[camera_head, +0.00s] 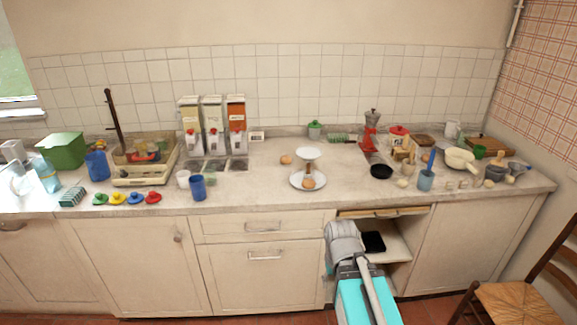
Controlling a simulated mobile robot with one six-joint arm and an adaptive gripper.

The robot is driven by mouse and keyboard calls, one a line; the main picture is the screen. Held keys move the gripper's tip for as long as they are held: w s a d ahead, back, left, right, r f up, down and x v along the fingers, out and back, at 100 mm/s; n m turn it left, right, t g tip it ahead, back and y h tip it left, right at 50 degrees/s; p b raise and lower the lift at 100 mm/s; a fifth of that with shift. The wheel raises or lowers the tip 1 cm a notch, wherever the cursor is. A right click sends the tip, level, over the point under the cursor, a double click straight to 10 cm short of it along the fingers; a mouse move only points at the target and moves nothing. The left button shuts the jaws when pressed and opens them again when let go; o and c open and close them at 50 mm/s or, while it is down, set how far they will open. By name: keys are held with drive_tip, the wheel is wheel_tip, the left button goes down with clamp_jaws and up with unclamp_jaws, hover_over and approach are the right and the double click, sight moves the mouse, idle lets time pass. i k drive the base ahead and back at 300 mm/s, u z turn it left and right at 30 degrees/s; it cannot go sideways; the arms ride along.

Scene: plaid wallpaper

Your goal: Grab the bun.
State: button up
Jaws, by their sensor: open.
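Two small brown rounded items that look like buns are on the counter. One (286,159) lies directly on the worktop, left of a white stand. The other (308,183) rests on a white plate (297,186) at the foot of that stand. They are too small to tell apart for certain. My arm rises at the bottom, right of centre, in front of the cabinets and below the counter's front edge. My gripper's fingers do not show, and nothing of mine touches either brown item.
A white stand with a round top (308,153) rises beside the plate. Below, an open cabinet holds a black item (373,242). A chair (520,295) stands at right.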

sight(285, 160)
drive_tip(key=k, duration=1.1)
drive_tip(key=z, duration=0.6)
drive_tip(key=i, duration=2.15)
drive_tip(key=u, duration=0.7)
